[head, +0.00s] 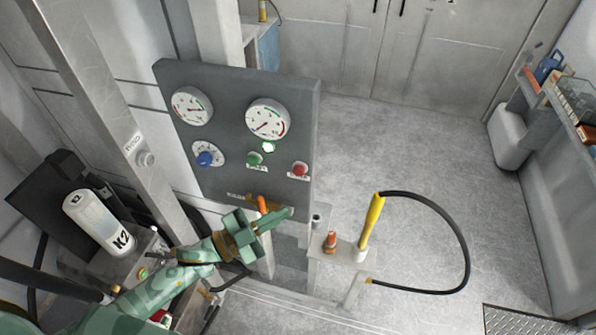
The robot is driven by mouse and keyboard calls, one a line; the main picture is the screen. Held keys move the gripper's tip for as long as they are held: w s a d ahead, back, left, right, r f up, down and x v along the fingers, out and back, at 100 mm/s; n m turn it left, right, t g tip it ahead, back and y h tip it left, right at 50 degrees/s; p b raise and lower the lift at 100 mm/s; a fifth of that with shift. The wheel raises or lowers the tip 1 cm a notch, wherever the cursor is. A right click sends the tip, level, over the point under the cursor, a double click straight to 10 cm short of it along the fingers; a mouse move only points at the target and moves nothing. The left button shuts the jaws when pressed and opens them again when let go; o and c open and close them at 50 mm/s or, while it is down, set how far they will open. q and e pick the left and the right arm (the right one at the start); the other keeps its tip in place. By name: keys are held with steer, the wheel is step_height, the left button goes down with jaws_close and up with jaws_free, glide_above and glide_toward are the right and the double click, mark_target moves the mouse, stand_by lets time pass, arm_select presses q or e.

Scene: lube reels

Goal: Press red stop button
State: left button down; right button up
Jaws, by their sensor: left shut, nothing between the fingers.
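The red stop button (300,169) sits at the lower right of a dark grey upright control panel (231,187) in the head view. A green button (254,159) is to its left, with a lit green lamp (268,147) just above that. My left gripper (290,212) is shut and empty, in front of the panel's lower edge. Its tip appears below the red button in the picture and apart from it. The button is fully visible. My right gripper is not in view.
An orange lever (262,203) is close to my gripper. A yellow-handled nozzle (372,225) with a black hose stands at right. The floor beyond is clear.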

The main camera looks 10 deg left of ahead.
mark_target(299, 171)
arm_select(q)
steer(key=shift+w, duration=0.15)
steer(key=w+b, duration=0.3)
steer(key=w, duration=0.5)
steer(key=shift+w+d, duration=0.15)
steer(key=shift+w, duration=0.15)
stand_by(1.2)
stand_by(0.8)
steer(key=shift+w, duration=0.4)
steer(key=shift+w+b, duration=0.4)
steer(key=shift+w, duration=0.05)
stand_by(0.6)
steer(key=shift+s, duration=0.1)
steer(key=shift+s+p, duration=0.5)
steer(key=shift+s, duration=0.3)
